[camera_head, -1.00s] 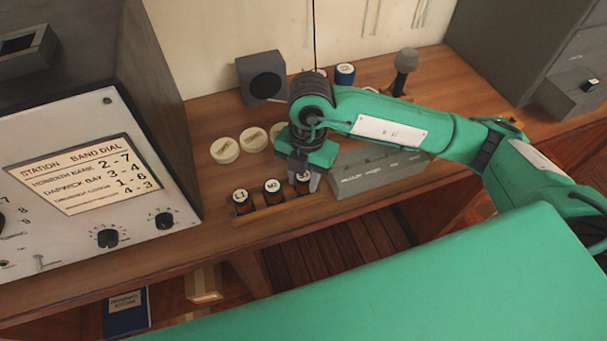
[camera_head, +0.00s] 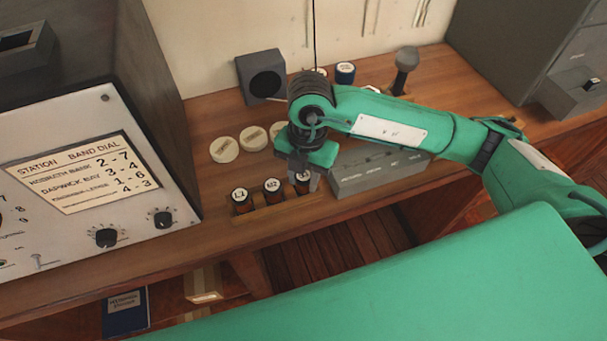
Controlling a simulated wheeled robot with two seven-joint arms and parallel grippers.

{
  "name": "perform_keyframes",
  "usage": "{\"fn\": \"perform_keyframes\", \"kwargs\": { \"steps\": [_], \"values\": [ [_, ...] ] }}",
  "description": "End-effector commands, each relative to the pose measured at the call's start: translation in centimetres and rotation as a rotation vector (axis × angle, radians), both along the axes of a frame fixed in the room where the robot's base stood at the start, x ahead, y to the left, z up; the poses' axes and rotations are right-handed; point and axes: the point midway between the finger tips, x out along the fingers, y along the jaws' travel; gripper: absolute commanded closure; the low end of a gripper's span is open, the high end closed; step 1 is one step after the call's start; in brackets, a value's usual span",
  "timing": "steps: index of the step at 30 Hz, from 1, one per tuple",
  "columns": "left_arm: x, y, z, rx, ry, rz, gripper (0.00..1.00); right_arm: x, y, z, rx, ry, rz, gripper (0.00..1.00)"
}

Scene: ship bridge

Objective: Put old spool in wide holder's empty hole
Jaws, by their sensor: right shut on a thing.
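My right gripper (camera_head: 304,172) points down at the right end of a low wooden holder (camera_head: 262,214) near the desk's front edge. It is shut on a dark spool with a pale top (camera_head: 303,187), mostly hidden by the gripper. The spool stands at the holder's right end; I cannot tell whether it is fully seated. Two dark spools with white tops, marked L1 (camera_head: 241,200) and M2 (camera_head: 272,190), stand upright in the same holder. A blue spool with a white top (camera_head: 345,73) stands at the back, beside another pale top (camera_head: 317,72) partly behind my arm. My left gripper is out of view.
A grey box (camera_head: 375,180) lies right of the gripper. Round pale discs (camera_head: 225,149) lie behind the holder. A small speaker (camera_head: 262,77), a microphone (camera_head: 405,65) and a large radio cabinet (camera_head: 90,180) border the desk. Free wood lies at the right (camera_head: 465,80).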

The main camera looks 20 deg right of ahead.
Motion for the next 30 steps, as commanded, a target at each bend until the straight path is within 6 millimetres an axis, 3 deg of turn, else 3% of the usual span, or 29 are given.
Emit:
{"fn": "perform_keyframes", "kwargs": {
  "steps": [12, 13, 17, 26, 30],
  "values": [
    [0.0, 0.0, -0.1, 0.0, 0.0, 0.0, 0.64, 0.0, 0.0, 0.0, 0.0, 0.0, 0.0, 0.91],
    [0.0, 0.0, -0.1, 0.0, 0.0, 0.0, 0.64, 0.0, 0.0, 0.0, 0.001, -0.001, 0.0, 0.66],
    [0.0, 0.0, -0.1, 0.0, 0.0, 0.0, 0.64, 0.0, 0.0, 0.0, 0.0, 0.0, 0.0, 0.43],
    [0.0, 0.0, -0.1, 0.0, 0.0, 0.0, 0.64, 0.0, 0.0, 0.1, 0.001, -0.001, 0.0, 0.43],
    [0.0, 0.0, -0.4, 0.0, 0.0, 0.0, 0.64, 0.2, -0.1, 1.3, 0.002, -0.003, -0.001, 0.43]
  ]
}}
